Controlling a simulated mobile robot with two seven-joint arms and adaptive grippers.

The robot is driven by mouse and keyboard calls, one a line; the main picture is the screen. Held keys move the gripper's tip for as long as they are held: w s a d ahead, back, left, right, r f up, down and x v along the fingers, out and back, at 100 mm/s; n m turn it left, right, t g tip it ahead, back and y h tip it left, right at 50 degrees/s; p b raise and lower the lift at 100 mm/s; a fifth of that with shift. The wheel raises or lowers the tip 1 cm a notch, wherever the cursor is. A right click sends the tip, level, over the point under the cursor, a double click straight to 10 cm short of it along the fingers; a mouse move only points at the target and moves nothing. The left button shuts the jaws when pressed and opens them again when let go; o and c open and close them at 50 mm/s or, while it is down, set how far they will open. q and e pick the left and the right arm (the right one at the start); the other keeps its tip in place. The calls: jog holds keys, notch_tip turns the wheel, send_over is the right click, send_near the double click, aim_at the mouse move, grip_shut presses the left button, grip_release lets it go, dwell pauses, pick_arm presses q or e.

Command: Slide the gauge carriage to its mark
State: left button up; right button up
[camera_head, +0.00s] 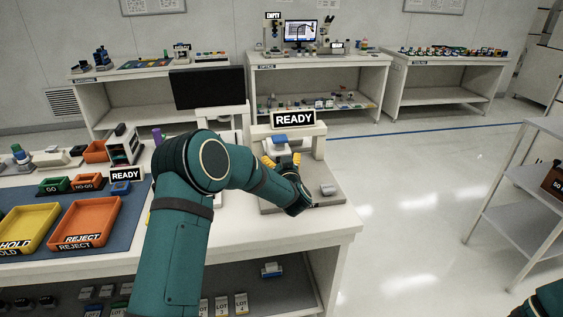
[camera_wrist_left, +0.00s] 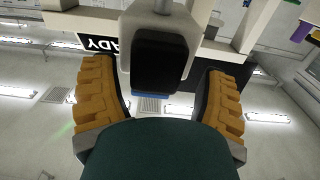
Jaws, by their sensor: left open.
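The gauge stands at the right end of the near bench, a pale frame (camera_head: 318,142) on a flat base (camera_head: 330,201) with a READY sign (camera_head: 294,119). Its carriage appears to be the pale block with a blue top (camera_head: 279,140) inside the frame. My left gripper (camera_head: 282,161), with yellow fingers, is open just in front of that block. In the left wrist view the open fingers (camera_wrist_left: 162,100) stand either side of a pale block with a black face (camera_wrist_left: 160,62); contact cannot be told. No position mark is discernible. My right gripper is out of view.
A small grey block (camera_head: 328,189) lies on the gauge base, right of my gripper. A yellow tray (camera_head: 28,228) and an orange REJECT tray (camera_head: 86,224) sit on the left. A dark monitor (camera_head: 207,88) stands behind my arm. A shelf rack (camera_head: 520,205) stands at the right.

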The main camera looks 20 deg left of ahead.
pick_arm(q)
jog(key=v, duration=1.2)
